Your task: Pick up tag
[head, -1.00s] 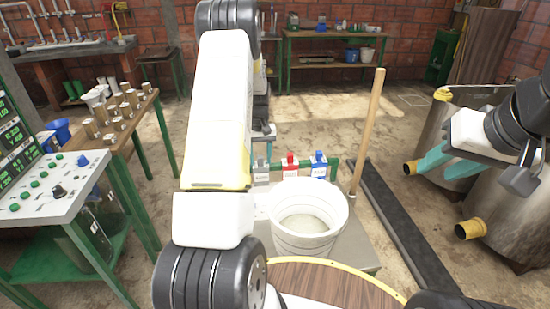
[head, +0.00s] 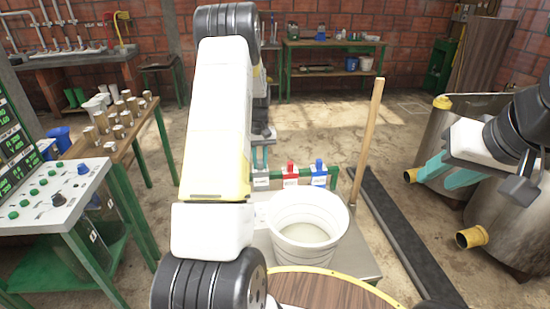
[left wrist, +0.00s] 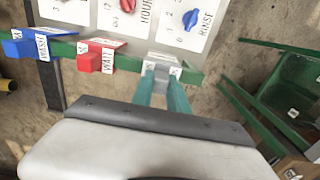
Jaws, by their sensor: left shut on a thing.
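Several tags sit in a row on a green rail (head: 334,180): a grey tag (head: 261,181), a red tag (head: 290,174) and a blue tag (head: 319,173). My left gripper (head: 260,160) is at the grey tag. In the left wrist view my left gripper (left wrist: 163,75) has its teal fingers on either side of the grey tag (left wrist: 164,60), shut on it. The red tag (left wrist: 98,55) and the blue tag (left wrist: 38,45) are to its left. The grey tag's lettering is not readable. My right gripper (head: 442,176) is open and empty at the right, far from the tags.
A white bucket (head: 308,225) stands just in front of the rail. A wooden pole (head: 369,140) rises to its right. Metal tanks (head: 500,215) stand at the right. A control panel (head: 50,195) and a bench with metal cups (head: 120,120) are at the left.

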